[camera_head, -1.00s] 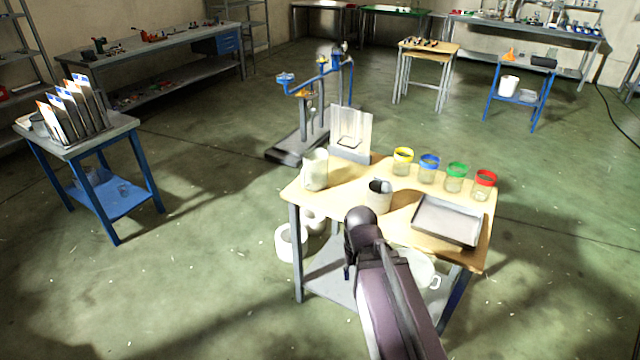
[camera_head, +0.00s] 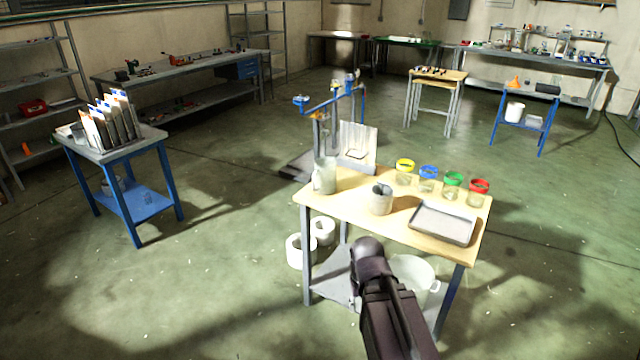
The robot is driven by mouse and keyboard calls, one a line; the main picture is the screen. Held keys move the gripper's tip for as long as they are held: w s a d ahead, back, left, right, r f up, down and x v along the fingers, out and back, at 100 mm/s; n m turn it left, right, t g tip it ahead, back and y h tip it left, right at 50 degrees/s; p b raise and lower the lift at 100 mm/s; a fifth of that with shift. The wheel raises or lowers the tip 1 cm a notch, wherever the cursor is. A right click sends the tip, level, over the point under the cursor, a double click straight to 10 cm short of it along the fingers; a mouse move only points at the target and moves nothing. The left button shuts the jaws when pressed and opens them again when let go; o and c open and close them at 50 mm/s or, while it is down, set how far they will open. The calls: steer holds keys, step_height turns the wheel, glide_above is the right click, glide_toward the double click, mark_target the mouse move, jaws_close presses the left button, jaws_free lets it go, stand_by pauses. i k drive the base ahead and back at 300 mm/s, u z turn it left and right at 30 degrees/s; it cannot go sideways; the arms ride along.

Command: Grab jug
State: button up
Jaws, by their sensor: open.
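A pale, translucent jug (camera_head: 325,177) stands upright at the back left corner of the light wooden table (camera_head: 335,207). Nothing touches it that I can see. My dark arm rises from the bottom of the view, and its rounded joint shows in front of the table, below and to the right of the jug. I cannot make out my gripper's fingers; they are hidden behind the arm or out of view.
A grey-white pot (camera_head: 380,203) with a dark top and a shallow metal tray (camera_head: 443,223) share the tabletop. Several jars with coloured rims, one yellow (camera_head: 405,172), line the back. A white bucket (camera_head: 412,272) sits on the lower shelf.

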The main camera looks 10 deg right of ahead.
mark_target(324, 177)
steer(key=z, duration=0.9)
steer(key=k, duration=0.1)
steer(key=u, duration=2.9)
steer(key=i, duration=1.3)
steer(key=z, duration=0.1)
